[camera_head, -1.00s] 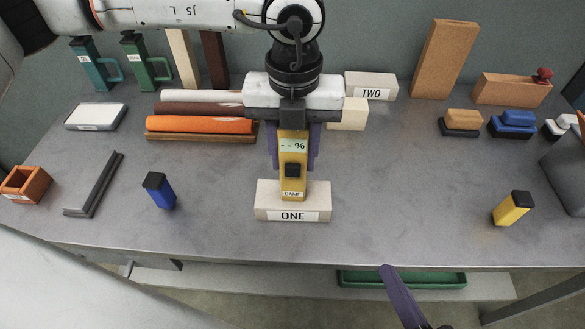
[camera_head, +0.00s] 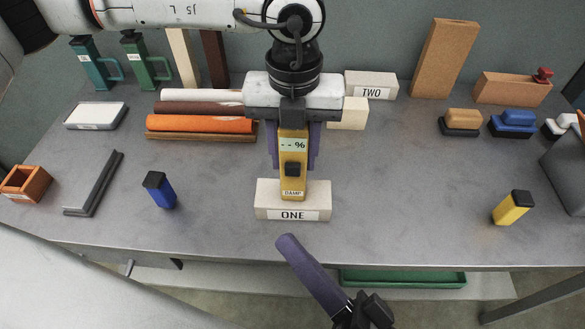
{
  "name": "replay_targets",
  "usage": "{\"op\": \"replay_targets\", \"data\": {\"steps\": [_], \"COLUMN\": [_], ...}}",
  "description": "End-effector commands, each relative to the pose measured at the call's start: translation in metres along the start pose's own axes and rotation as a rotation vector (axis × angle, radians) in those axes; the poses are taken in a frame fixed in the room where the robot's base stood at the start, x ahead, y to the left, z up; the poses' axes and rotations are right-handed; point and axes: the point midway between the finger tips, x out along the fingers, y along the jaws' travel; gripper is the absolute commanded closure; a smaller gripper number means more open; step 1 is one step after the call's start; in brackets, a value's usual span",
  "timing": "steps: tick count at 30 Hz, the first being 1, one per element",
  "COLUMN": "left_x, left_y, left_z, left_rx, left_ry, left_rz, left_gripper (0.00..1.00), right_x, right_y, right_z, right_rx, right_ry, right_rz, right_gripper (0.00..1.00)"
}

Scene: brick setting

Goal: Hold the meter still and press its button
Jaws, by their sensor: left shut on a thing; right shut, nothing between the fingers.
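The yellow meter (camera_head: 292,184) stands upright at the brick labelled ONE (camera_head: 264,200), in the middle of the table. Its small screen reads "- - %", its square button (camera_head: 292,169) is black, and a label below says DAMP. My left gripper (camera_head: 293,150) comes down from above and is shut on the meter, with purple fingers on both sides of it. My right gripper (camera_head: 287,242) is shut and empty. Its purple fingers point up and left, in front of and below brick ONE, apart from the meter.
A blue marker-like block (camera_head: 160,190) stands left and a yellow one (camera_head: 512,208) right. Coloured rolls (camera_head: 200,124) lie behind left. A brick labelled TWO (camera_head: 370,85) is at the back. The table between the meter and the yellow block is clear.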

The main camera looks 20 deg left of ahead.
Motion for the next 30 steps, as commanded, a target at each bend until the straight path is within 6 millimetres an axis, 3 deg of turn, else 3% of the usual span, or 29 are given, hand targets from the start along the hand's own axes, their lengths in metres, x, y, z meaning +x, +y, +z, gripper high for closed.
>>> {"op": "replay_targets", "data": {"steps": [5, 21, 30], "left_x": [0.001, 0.001, 0.001], "left_y": [0.001, 0.001, 0.001], "left_z": [0.0, 0.0, 0.0], "left_rx": [0.0, 0.0, -0.001], "left_ry": [0.001, 0.001, 0.001], "left_rz": [0.002, 0.002, 0.002], "left_gripper": [0.92, 0.92, 0.92], "right_x": [0.007, 0.054, 0.062], "right_y": [0.002, 0.038, 0.044], "right_z": [-0.003, -0.038, -0.044], "right_rx": [0.004, 0.0, 0.003], "right_ry": [0.002, 0.0, 0.001], "right_rz": [-0.004, -0.002, -0.001], "right_gripper": [1.0, 1.0, 1.0]}}
